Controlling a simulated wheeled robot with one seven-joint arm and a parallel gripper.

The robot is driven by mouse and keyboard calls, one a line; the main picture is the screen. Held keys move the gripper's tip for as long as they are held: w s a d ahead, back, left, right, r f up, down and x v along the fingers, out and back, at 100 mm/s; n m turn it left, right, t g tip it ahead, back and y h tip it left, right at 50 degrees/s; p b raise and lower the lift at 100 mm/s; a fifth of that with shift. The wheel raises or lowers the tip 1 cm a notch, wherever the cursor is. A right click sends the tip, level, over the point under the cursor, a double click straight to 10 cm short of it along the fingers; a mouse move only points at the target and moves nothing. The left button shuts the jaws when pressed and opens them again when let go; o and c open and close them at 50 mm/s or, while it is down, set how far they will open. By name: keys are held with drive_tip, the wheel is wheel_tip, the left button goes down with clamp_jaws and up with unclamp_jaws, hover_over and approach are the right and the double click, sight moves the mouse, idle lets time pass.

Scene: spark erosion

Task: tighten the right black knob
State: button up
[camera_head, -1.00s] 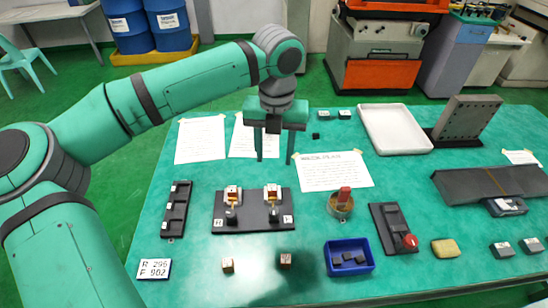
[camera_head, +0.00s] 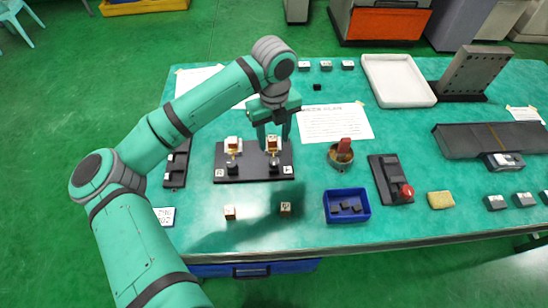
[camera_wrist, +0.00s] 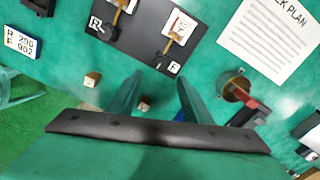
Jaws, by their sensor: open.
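A black board (camera_head: 254,174) on the green table carries two units, each with a white block, a copper-coloured piece and a black knob in front. The right black knob (camera_head: 273,164) stands below the right white block (camera_head: 272,144); the left black knob (camera_head: 232,162) is beside it. My gripper (camera_head: 274,142) is open and empty, pointing down above the right unit, its fingers either side of the block in the picture. I cannot tell its exact height.
A round holder with a red piece (camera_head: 341,154), a blue bin (camera_head: 347,218) of dark pieces and a black fixture with a red knob (camera_head: 404,192) stand to the right. Two small cubes (camera_head: 230,212) (camera_head: 285,209) lie in front. A white tray (camera_head: 398,80) is behind.

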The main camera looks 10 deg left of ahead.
sight(274, 162)
wheel_tip(274, 162, down, 11)
drive_tip(key=shift+f, duration=0.1)
idle(0.5)
drive_tip(key=c, duration=1.1)
